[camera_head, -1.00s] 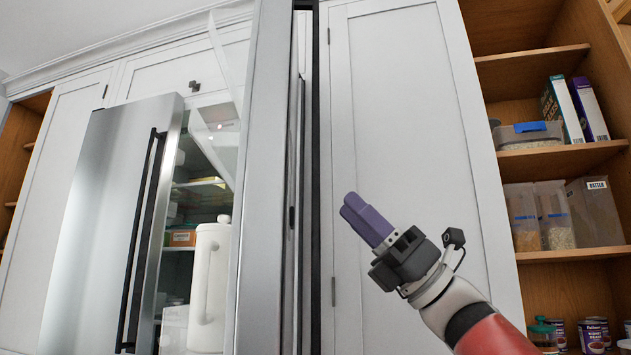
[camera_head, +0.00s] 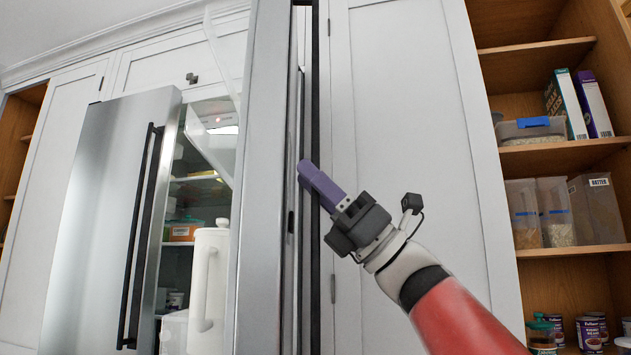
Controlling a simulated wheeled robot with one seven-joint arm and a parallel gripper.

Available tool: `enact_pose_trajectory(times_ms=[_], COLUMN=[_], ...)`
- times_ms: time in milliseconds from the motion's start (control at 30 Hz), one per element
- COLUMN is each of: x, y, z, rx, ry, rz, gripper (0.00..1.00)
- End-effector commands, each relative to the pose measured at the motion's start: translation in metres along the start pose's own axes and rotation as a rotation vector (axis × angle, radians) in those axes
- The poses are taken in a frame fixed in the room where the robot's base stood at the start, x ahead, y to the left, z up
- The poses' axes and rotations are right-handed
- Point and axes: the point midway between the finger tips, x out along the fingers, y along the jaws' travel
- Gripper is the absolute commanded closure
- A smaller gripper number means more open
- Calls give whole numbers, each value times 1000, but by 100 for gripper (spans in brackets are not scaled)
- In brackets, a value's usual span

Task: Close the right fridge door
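The right fridge door (camera_head: 262,190) stands swung open toward me and shows nearly edge-on as a tall steel panel in the middle of the head view. Its inner side, to the left, carries clear bins and a white pitcher (camera_head: 208,278). My gripper (camera_head: 305,172) is to the right of this door, its purple fingers pointing up and left. The fingertips overlap the door's right edge in the picture; I cannot tell whether they touch it. The fingers lie together as one block and hold nothing visible.
The left fridge door (camera_head: 105,215), with a long black handle, is also open. Lit fridge shelves (camera_head: 190,200) show between the doors. A tall white cabinet panel (camera_head: 410,150) is behind my arm. Open wooden shelves (camera_head: 560,155) with boxes, containers and cans are at right.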

Motion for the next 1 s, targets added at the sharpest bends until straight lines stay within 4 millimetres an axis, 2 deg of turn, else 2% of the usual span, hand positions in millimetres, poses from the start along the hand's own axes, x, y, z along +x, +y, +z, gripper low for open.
enact_pose_trajectory(times_ms=[33,233,667,867,1000], x=[0,0,2,14,30], y=[0,0,1,4,6], z=[0,0,-4,-18,-34], rx=[0,0,-7,-36,-72], ry=[0,0,0,0,0], rz=[0,0,-7,-34,-71], gripper=[74,100,100,100,100])
